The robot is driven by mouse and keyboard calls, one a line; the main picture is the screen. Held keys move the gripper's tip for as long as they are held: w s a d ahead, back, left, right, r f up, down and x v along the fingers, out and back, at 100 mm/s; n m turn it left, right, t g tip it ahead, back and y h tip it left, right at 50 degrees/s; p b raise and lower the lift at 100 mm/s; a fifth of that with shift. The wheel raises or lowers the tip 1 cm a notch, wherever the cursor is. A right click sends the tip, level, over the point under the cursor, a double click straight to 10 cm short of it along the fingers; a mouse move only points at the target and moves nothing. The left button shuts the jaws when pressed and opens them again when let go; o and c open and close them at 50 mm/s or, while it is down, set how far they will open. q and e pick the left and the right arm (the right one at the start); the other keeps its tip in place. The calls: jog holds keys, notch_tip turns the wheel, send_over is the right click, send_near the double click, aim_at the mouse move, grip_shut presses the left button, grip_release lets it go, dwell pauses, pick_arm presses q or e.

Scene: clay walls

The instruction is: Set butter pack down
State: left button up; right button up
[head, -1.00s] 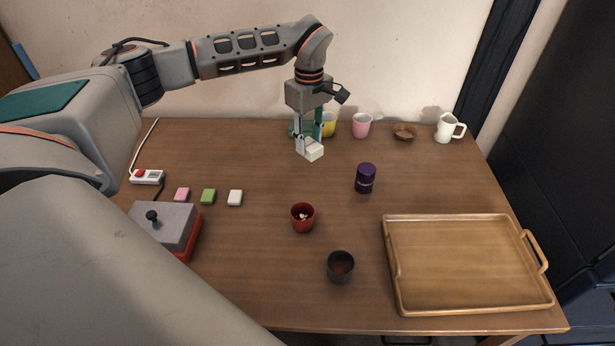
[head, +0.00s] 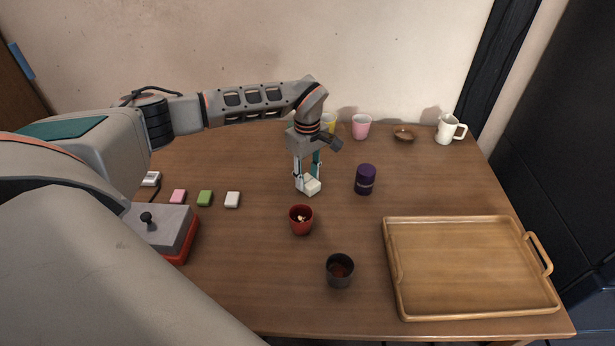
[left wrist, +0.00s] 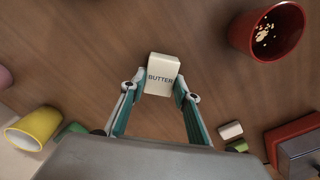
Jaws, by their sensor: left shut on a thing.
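The butter pack (head: 311,187) is a small white block. In the left wrist view the butter pack (left wrist: 161,75) shows the word BUTTER and sits between the two fingertips. My left gripper (head: 308,181) is shut on it, pointing down over the middle of the table, behind the red cup. The left gripper (left wrist: 158,88) also shows in the left wrist view, with one finger on each side of the pack. Whether the pack's underside touches the table I cannot tell. My right gripper is not in view.
A red cup (head: 301,220) with bits inside stands just in front, and a purple canister (head: 365,179) to the right. A dark cup (head: 340,270) and a wooden tray (head: 470,308) are nearer. Pink, green and white blocks (head: 232,200) lie left. Cups and a white mug (head: 446,130) stand behind.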

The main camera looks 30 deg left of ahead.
aim_at(307, 180)
pick_arm(q)
jog(key=o, duration=1.2)
jog(key=shift+c, duration=0.2)
notch_tip(307, 180, up, 12)
jog(key=p, duration=0.1)
jog(key=shift+p, duration=0.3)
jog(key=shift+r, duration=0.1)
jog(key=shift+s, duration=0.1)
